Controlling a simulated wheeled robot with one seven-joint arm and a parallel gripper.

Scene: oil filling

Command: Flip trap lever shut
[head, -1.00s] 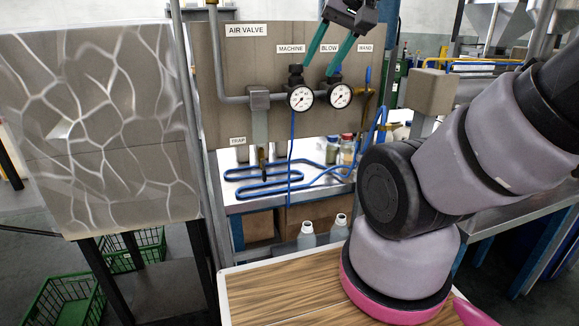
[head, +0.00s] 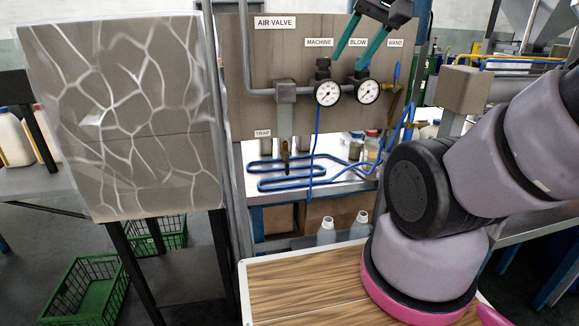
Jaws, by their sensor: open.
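The air valve board (head: 290,45) stands upright in the middle of the head view. A TRAP label (head: 262,133) is at its lower left, beside a grey vertical drop pipe (head: 285,122). A small dark brownish fitting (head: 285,160) hangs at the pipe's lower end; whether its lever is open or shut is too small to tell. My gripper (head: 348,62) is at the top of the view, with two green fingers apart and nothing between them. It is above and right of the trap, in front of the MACHINE and BLOW labels.
Two round gauges (head: 327,93) sit on the board below my gripper. A coiled blue hose (head: 290,182) lies on the metal bench behind the trap. A grey veined panel (head: 125,165) stands at the left, with green crates (head: 88,285) below. A wooden-topped surface (head: 300,290) is in front.

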